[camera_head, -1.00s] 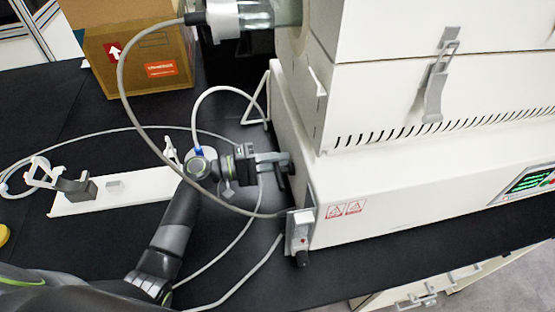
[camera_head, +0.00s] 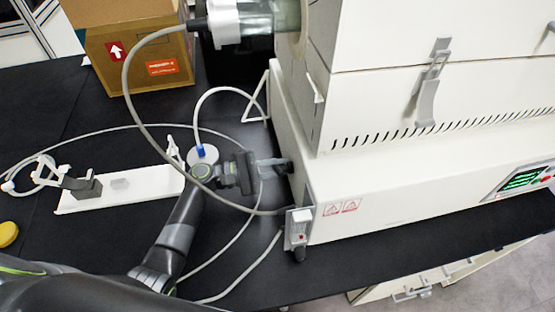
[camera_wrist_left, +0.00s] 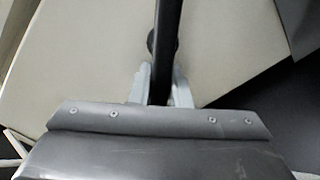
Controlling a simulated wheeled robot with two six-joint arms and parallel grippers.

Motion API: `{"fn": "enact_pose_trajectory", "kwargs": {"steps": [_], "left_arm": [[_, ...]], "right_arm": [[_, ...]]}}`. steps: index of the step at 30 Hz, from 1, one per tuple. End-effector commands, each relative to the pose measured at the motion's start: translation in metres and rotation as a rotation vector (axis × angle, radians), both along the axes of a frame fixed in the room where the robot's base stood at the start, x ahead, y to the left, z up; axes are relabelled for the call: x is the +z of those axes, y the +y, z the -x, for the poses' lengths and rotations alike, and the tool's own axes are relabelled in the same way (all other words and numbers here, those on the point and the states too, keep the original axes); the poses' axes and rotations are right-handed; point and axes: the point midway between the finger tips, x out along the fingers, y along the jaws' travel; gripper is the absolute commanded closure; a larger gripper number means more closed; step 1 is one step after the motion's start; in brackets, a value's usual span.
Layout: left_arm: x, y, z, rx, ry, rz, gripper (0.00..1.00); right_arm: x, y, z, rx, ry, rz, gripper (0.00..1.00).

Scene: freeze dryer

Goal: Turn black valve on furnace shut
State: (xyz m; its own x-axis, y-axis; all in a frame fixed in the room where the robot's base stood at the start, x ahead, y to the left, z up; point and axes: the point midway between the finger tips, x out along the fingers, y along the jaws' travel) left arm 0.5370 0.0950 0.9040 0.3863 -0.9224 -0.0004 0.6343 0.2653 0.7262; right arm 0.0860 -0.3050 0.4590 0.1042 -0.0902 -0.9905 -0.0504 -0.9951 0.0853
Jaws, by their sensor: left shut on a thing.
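The white furnace (camera_head: 420,170) fills the right of the head view. The black valve (camera_head: 289,166) is on its left side wall, mostly hidden behind my fingers. My left gripper (camera_head: 277,163) reaches the valve from the left. In the left wrist view, its two pale fingers (camera_wrist_left: 162,88) are shut on the long black handle of the valve (camera_wrist_left: 165,30), one on each side. A round dark part shows behind the handle, against the pale furnace wall. My right gripper is not in view.
A grey cable (camera_head: 128,100) loops down past my left wrist. A white stand (camera_head: 120,190) lies on the black table to the left. A cardboard box (camera_head: 140,50) stands behind. A switch box (camera_head: 298,228) sits on the furnace's front corner.

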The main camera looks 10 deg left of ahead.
Motion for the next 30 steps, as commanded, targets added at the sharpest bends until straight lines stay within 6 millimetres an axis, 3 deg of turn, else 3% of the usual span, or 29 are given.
{"fn": "enact_pose_trajectory", "kwargs": {"steps": [18,30], "left_arm": [[-0.007,-0.005,0.015,0.0,0.525,0.218,1.0],[-0.009,-0.008,0.021,0.001,0.724,0.301,1.0]], "right_arm": [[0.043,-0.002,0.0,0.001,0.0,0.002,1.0],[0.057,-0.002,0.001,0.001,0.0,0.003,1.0]]}}
